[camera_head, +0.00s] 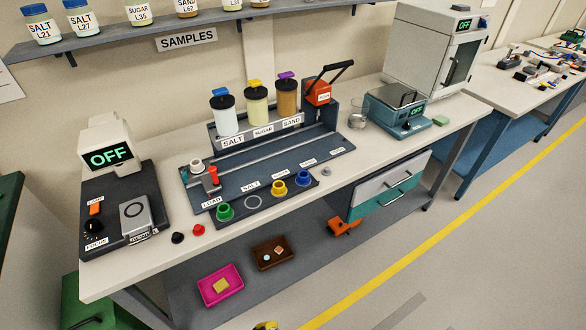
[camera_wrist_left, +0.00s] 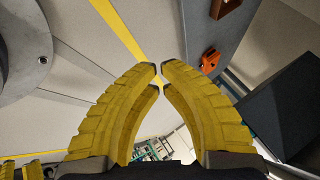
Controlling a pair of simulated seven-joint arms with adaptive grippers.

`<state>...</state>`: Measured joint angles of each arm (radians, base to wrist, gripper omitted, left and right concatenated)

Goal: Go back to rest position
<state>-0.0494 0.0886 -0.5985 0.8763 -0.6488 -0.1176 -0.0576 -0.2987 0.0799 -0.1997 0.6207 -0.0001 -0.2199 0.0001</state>
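My left gripper (camera_wrist_left: 160,68) shows in the left wrist view. Its yellow fingers lean together, tips almost meeting, with nothing between them. It hangs over the floor, clear of the bench. In the head view a small yellow and black piece (camera_head: 265,326) shows at the bottom edge; it may be a gripper tip, but I cannot tell whose.
The workbench (camera_head: 160,247) holds a dark rack (camera_head: 262,167), an OFF display unit (camera_head: 108,153), a teal scale (camera_head: 398,112) and a white oven (camera_head: 425,50). The lower shelf carries a pink tray (camera_head: 220,286), a brown tray (camera_head: 273,253) and an orange tool (camera_head: 344,227). Floor right is open.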

